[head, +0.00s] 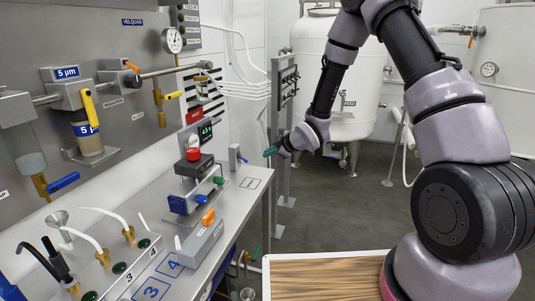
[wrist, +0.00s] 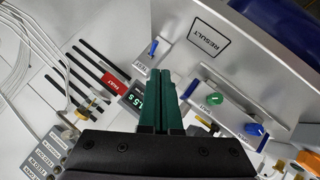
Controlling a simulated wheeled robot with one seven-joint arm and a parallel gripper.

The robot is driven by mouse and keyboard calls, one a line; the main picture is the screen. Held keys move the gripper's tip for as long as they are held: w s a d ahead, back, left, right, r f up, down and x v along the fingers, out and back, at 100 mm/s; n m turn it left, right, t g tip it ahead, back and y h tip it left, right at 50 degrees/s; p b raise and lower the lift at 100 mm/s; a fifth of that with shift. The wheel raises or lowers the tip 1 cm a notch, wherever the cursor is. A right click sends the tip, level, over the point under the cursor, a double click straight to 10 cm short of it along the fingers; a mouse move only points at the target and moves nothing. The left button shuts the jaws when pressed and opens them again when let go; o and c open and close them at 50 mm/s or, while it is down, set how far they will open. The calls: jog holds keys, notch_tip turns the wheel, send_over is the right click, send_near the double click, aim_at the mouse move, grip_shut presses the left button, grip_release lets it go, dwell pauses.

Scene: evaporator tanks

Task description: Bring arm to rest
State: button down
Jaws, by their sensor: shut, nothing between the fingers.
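My arm reaches up from the right of the head view, bends at the top and comes down toward the bench. My gripper (head: 271,152) is near the right end of the steel bench (head: 233,192), in front of the panel post. In the wrist view my green gripper fingers (wrist: 161,100) lie side by side, shut and empty. I see nothing held between them. In the head view the fingers are small and apart from the devices on the bench.
Bench devices include a blue-ended unit (head: 195,196), a red-topped device (head: 193,155) and a grey box with an orange switch (head: 207,217). A control post (head: 284,130) and a white tank (head: 330,75) stand behind. The dark floor (head: 335,215) between bench and tank is clear.

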jog(key=shift+r, duration=0.1)
jog(key=s+d+r+m+h, duration=0.3)
jog(key=d+r+m, duration=0.2)
jog(key=d+r, duration=0.45)
jog(key=s+d+r+m+h, duration=0.3)
jog(key=d+r+m, duration=0.3)
jog(key=r, duration=0.7)
jog(key=s+d+r+m, duration=0.2)
jog(key=s+r+m, duration=0.1)
jog(key=s, duration=0.6)
jog(key=s+d+r+m+g, duration=0.1)
jog(key=s+d+r+m, duration=0.1)
jog(key=s, duration=0.7)
jog(key=s+d+r+m, duration=0.2)
jog(key=s+r+m, duration=0.3)
jog(key=s, duration=0.4)
jog(key=shift+d+r+y, duration=0.2)
jog(key=shift+r+y, duration=0.15)
jog(key=shift+y, duration=0.05)
